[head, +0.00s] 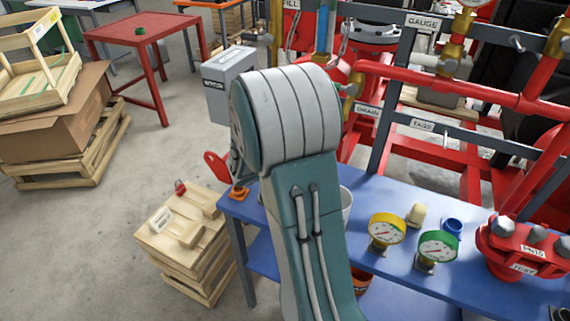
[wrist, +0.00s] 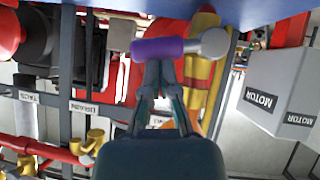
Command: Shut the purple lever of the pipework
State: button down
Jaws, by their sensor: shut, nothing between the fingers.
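The purple lever (wrist: 157,49) shows in the wrist view as a short purple grip lying roughly level, with a round grey hub (wrist: 213,42) at its right end. My gripper (wrist: 159,66) is shut and empty, its fingertips together just below the purple grip in the picture. The tips look close to the lever or touching it; I cannot tell which. In the head view my arm covers the middle, and neither the purple lever nor my gripper shows there.
The wrist picture is upside down, with a grey motor box (wrist: 277,103) at right and yellow and red pipework behind the lever. In the head view a blue bench (head: 405,272) carries gauges (head: 387,230) and a red flange (head: 520,250). Wooden crates (head: 190,245) stand left; open floor lies beyond.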

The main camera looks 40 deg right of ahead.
jog(key=shift+s+d+f, duration=0.1)
jog(key=shift+s+f, duration=0.2)
jog(key=shift+f, duration=0.25)
dwell(0.4)
jog(key=shift+r, duration=0.15)
jog(key=s+d+r+v, duration=0.1)
jog(key=r+v, duration=0.1)
jog(key=v, duration=1)
jog(key=shift+d+r, duration=0.15)
jog(key=shift+d, duration=0.1)
jog(key=shift+s+a, duration=0.1)
jog(key=s+a+r+n+t+y, duration=0.1)
jog(key=s+a+r+n+y, duration=0.2)
jog(key=s+a+n+y, duration=0.2)
jog(key=s+a+r+n+t+y, duration=0.2)
jog(key=s+a+r+n+y, duration=0.2)
jog(key=s+a+n, duration=0.3)
jog(key=s+a+y, duration=0.1)
jog(key=s+a, duration=0.3)
jog(key=a, duration=0.5)
jog(key=shift+a+r+y, duration=0.15)
jog(key=shift+a+y, duration=0.05)
jog(key=shift+y, duration=0.1)
